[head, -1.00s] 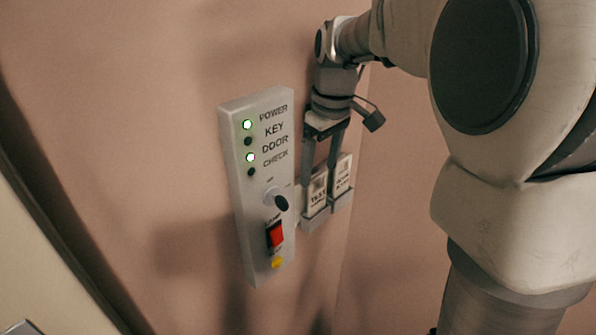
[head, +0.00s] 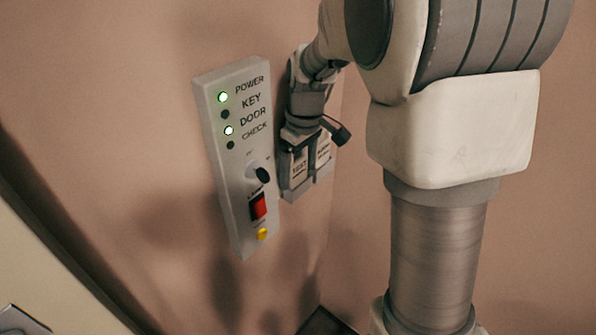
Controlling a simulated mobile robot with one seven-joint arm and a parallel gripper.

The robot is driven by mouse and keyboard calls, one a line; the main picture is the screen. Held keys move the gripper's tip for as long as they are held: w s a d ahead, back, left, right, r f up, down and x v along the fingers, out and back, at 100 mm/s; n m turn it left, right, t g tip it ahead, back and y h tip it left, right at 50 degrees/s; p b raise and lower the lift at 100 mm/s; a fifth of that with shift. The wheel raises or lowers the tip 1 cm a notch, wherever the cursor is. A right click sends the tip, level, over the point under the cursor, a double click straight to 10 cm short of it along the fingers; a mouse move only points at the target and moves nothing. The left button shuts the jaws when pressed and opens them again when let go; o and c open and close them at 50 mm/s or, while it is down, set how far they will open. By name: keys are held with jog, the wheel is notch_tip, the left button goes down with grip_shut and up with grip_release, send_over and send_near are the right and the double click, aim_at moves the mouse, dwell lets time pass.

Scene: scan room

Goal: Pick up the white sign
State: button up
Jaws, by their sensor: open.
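Two white signs stand side by side in a grey wall holder (head: 292,194). The left white sign (head: 299,168) has dark lettering that seems to read TEST. The right white sign (head: 323,152) has smaller print that I cannot read. My gripper (head: 298,165) points down over the holder with its jaws open. Its fingers appear to reach down on either side of the left sign, one at its left edge and one between the two signs. The tops of both signs are hidden behind my gripper. I cannot tell whether the fingers touch the sign.
A grey control panel (head: 240,190) is on the wall just left of the holder, with two green lights lit, a dark knob (head: 262,175), a red switch (head: 259,207) and a yellow button (head: 262,234). The pink wall right of the holder is bare.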

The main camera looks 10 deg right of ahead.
jog(key=c, duration=1.1)
jog(key=shift+r, duration=0.15)
